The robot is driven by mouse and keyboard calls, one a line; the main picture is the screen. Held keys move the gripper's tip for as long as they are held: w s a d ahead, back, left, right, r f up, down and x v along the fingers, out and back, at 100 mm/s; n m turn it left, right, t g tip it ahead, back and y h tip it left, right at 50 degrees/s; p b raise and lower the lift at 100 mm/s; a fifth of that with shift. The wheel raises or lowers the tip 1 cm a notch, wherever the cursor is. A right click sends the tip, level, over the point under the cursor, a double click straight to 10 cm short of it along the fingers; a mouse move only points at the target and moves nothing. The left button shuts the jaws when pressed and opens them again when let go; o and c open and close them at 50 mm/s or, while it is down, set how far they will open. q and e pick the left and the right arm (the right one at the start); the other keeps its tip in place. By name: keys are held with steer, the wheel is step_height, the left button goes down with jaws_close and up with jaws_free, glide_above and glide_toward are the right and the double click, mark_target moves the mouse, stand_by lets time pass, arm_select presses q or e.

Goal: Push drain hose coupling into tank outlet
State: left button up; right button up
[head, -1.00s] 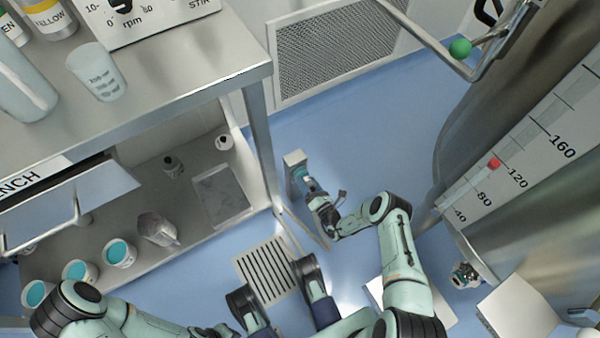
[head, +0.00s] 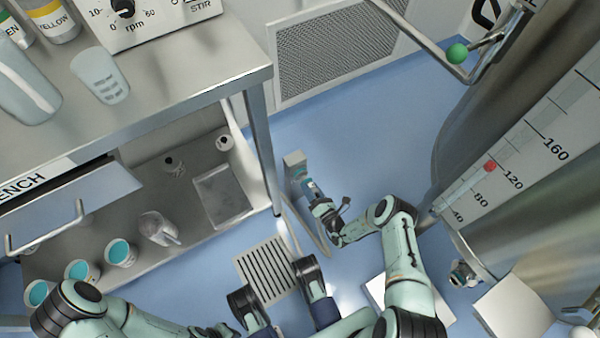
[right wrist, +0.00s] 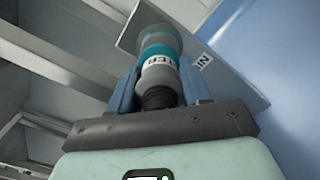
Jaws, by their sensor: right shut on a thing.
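The drain hose coupling (right wrist: 160,48) is a grey and teal cylinder with a white lettered band. In the right wrist view it stands between the blue fingers of my right gripper (right wrist: 157,88), which is shut on it. Its far end meets or overlaps a pale plate; I cannot tell whether it is seated there. In the head view my right gripper (head: 310,190) is low beside the bench leg, at a small pale holder (head: 294,160). The tank outlet (head: 464,272) looks like a metal fitting low on the tank at the right, well apart from the gripper. My left gripper is not in view.
The steel tank (head: 475,130) with a level scale fills the right side. A bench (head: 190,90) with a lower shelf of cups stands at left. A thin pale hose (head: 298,222) hangs near the floor grate (head: 266,268). Blue floor (head: 350,140) is open between bench and tank.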

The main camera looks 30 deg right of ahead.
steer(key=s+p, duration=0.1)
steer(key=s, duration=0.1)
steer(key=s+p, duration=0.1)
steer(key=s, duration=0.2)
steer(key=shift+s+d, duration=0.2)
steer(key=shift+s, duration=0.05)
stand_by(0.4)
steer(key=shift+d, duration=0.15)
stand_by(0.5)
